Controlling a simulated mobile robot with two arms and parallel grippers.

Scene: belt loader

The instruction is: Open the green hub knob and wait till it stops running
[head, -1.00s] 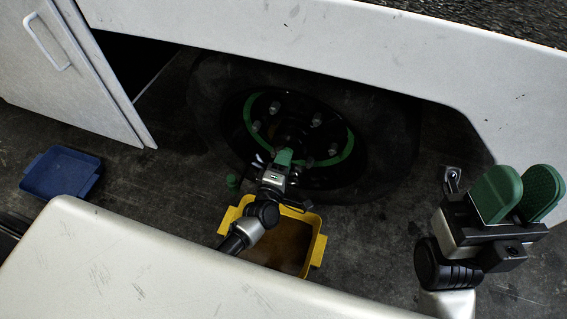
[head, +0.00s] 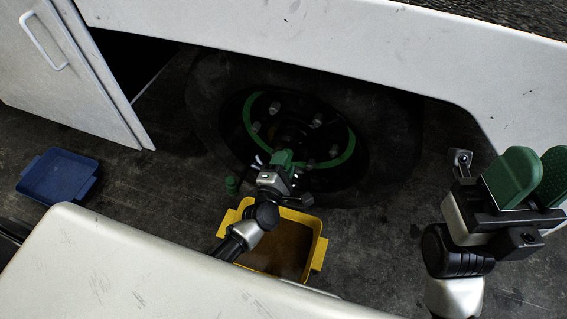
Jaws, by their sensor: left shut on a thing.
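The wheel hub (head: 295,128) sits inside a dark tyre (head: 395,140) under the white vehicle body, with a green ring (head: 347,150) and several studs around it. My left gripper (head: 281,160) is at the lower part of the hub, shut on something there. The green hub knob is mostly hidden by the fingers, so I cannot tell its angle. A yellow bin (head: 318,250) with brown contents stands on the floor below the hub and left gripper. My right gripper (head: 530,178) is at the right, its two green pads apart with nothing between them.
A blue tray (head: 58,177) lies on the dark floor at the left, by an open white door (head: 50,60). A small green item (head: 232,183) stands beside the bin. The white vehicle panel (head: 330,40) overhangs the wheel. Floor between bin and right arm is clear.

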